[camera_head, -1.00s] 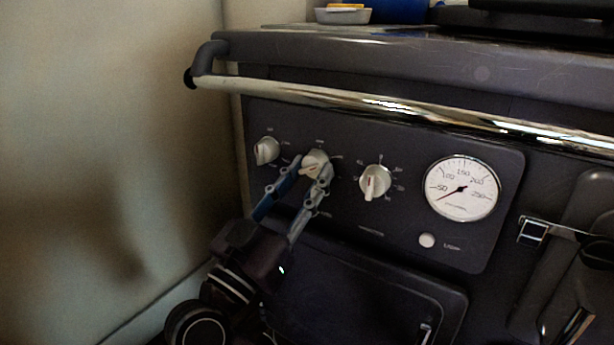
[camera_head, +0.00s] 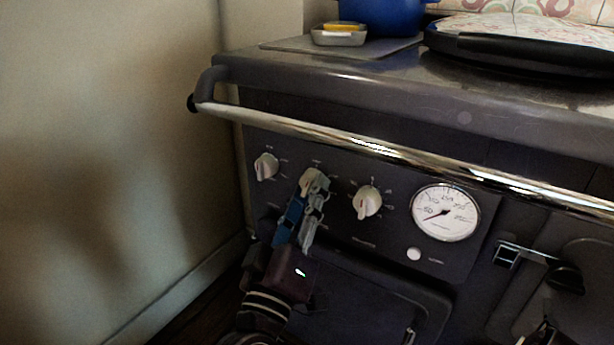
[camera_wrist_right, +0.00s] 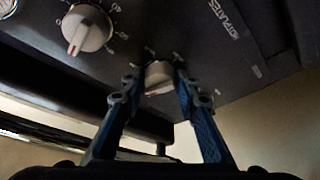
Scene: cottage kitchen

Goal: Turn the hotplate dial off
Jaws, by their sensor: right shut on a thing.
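Three pale dials sit on the range's dark front panel in the head view: a left dial (camera_head: 266,166), a middle dial (camera_head: 314,176) and a right dial (camera_head: 367,201). My right gripper (camera_head: 312,190) reaches up from below and is shut on the middle dial, partly hiding it. In the right wrist view this dial (camera_wrist_right: 158,74) shows between my blue-grey fingertips (camera_wrist_right: 156,88), with a reddish mark on it. Its exact setting is hard to read. Another dial (camera_wrist_right: 88,28) with a red mark and numbers shows there at upper left.
A chrome rail (camera_head: 370,148) runs across the range above the dials. A round gauge (camera_head: 445,212) and a white button (camera_head: 414,254) are to the right. A wall (camera_head: 110,150) stands close on the left. A blue pot (camera_head: 385,14) stands on top.

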